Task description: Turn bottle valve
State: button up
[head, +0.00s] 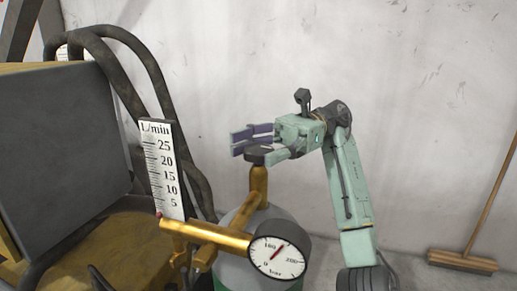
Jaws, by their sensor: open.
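The gas bottle (270,222) stands low in the middle of the head view, with a grey top and a green lower band. A brass valve stem (259,186) rises from it, with a dark round knob (257,155) on top. My gripper (252,146) reaches in from the right, roughly level with the knob. Its jaws are open, with dark purple pads behind the knob and a pale green finger close to the knob's right side. I cannot tell whether any finger touches the knob.
A round pressure gauge (279,257) and a brass regulator pipe (205,234) sit in front of the bottle. An L/min flow scale (162,170) stands left. Black hoses (150,75) loop beside a dark panel (65,145). A broom (463,261) leans at the right wall.

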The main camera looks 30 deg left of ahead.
aim_at(259, 146)
notch_tip(259, 146, up, 10)
jog(key=shift+f, duration=0.1)
dwell(0.4)
